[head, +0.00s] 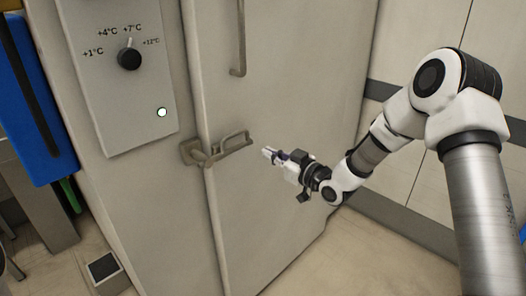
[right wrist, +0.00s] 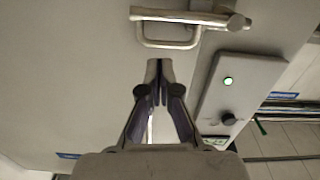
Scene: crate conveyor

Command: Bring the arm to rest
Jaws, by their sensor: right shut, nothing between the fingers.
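My right arm comes in from the right in the head view. Its gripper (head: 270,154) is shut and empty, in front of the pale cabinet door (head: 275,95). It points left toward the metal door latch (head: 215,148) and appears a little apart from it. In the right wrist view the two fingers of the gripper (right wrist: 159,70) are together, with the latch (right wrist: 170,42) beyond their tips. My left gripper is in neither view.
A control panel (head: 115,95) with a black dial (head: 129,58) and a lit green-white lamp (head: 162,112) is left of the door. A vertical handle (head: 240,45) is above the latch. A blue object (head: 35,110) stands at the far left. Open floor (head: 345,255) lies at the lower right.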

